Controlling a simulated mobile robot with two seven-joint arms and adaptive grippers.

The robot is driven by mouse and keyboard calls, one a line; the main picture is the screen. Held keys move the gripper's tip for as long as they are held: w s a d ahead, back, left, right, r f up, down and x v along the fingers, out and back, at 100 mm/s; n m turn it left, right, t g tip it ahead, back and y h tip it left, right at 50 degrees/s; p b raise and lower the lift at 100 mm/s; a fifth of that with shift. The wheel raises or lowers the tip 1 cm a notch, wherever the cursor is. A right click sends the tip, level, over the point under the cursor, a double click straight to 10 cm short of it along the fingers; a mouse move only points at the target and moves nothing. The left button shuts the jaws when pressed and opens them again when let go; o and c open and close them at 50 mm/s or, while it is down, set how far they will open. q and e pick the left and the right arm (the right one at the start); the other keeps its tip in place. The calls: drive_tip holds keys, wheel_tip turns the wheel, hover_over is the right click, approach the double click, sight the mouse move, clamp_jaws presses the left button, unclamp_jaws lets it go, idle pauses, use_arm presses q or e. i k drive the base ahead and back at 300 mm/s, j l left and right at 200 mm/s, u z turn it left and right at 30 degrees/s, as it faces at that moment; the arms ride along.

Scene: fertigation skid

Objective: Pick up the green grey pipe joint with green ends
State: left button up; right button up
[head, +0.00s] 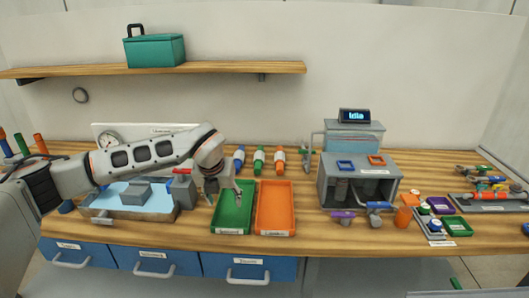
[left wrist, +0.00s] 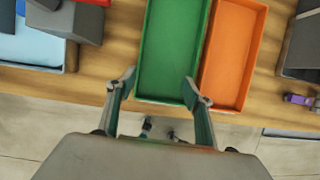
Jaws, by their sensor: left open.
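The grey pipe joint with green ends (head: 259,160) stands at the back of the wooden bench, between a blue-ended one (head: 239,158) and an orange-ended one (head: 279,160). My left gripper (head: 227,196) is open and empty over the green tray, in front of and a little left of the joint. In the left wrist view the two fingers (left wrist: 160,88) are spread wide at the tray's near end, with nothing between them. The joint is outside that view. My right gripper is not in view.
The green tray (head: 248,211) and the orange tray (head: 292,218) lie side by side, both empty. A blue-lined basin (head: 163,208) stands left, a grey open-fronted box (head: 325,188) right. A wooden shelf (head: 225,69) with a teal case (head: 155,51) hangs above.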

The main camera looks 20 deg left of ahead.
sight(259, 155)
drive_tip(key=i, duration=1.1)
